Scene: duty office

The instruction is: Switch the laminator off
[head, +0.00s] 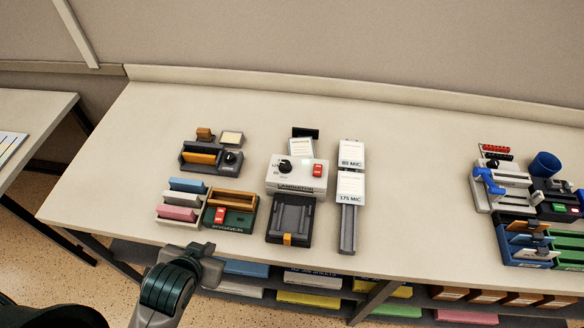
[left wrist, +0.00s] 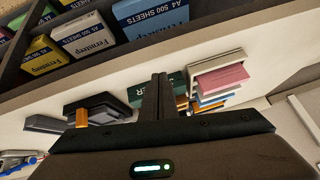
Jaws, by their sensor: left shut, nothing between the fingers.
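The laminator (head: 297,186) is a white box on the table, with a black dial on its top left and a red switch (head: 318,170) on its top right. A dark tray with an orange tab (head: 290,222) sits in front of it. My left gripper (head: 207,262) is at the table's front edge, left of and nearer than the laminator, apart from it. The left wrist view shows its fingers (left wrist: 158,98) shut and empty. I cannot make out the laminator in that view. My right gripper is not in view.
The green jogger (head: 235,214) with a red switch and a rack of coloured pads (head: 180,204) stand near my left gripper. A label holder (head: 348,215) stands right of the laminator. Paper reams (left wrist: 90,32) lie on the shelf below. The table between the holder and the right-hand devices is clear.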

